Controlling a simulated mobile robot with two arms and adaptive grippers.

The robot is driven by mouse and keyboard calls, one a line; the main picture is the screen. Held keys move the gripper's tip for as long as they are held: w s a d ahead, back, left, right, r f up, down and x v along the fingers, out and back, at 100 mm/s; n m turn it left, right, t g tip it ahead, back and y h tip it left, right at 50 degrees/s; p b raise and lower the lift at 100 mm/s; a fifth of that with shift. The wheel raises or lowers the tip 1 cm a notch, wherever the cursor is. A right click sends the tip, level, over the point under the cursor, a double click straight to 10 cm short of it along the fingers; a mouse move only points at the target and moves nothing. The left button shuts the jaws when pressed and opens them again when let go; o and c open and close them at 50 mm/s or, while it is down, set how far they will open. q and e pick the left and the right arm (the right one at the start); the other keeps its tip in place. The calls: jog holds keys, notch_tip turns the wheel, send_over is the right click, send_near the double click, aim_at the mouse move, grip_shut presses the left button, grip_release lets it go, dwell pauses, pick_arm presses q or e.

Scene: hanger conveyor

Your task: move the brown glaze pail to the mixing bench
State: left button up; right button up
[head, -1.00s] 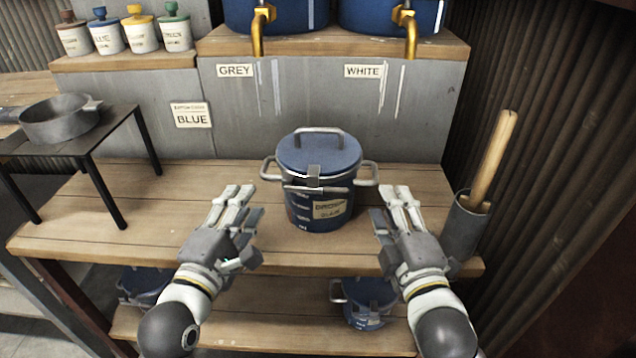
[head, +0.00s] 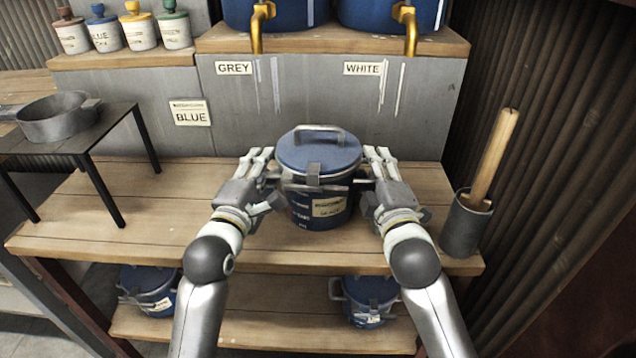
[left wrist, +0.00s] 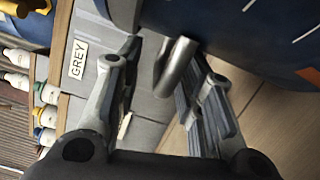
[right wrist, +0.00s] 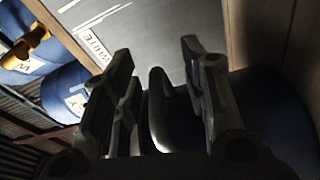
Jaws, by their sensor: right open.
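The blue lidded pail (head: 318,160) stands upright on the wooden bench (head: 120,215); its pale front label is partly legible and a clamp crosses its lid. My left gripper (head: 262,165) is at the pail's left side handle. In the left wrist view the metal handle (left wrist: 176,66) lies between the open fingers. My right gripper (head: 374,165) is at the right side handle. In the right wrist view that handle (right wrist: 158,105) sits between the open fingers. In the head view both handles are largely hidden by the grippers.
Blue pails (head: 148,290) (head: 364,300) sit on the lower shelf. A grey cylinder (head: 466,222) with a wooden rod stands at the right. A black stand (head: 75,140) with a grey pan (head: 58,117) is at the left. Two tapped blue tanks (head: 280,14) stand behind.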

jog(key=shift+c, duration=0.2)
pick_arm(q)
jog(key=c, duration=0.7)
pick_arm(e)
jog(key=c, duration=0.7)
pick_arm(q)
grip_shut()
pick_arm(e)
grip_shut()
pick_arm(q)
jog(key=shift+r, duration=0.1)
pick_arm(e)
jog(key=shift+r, duration=0.2)
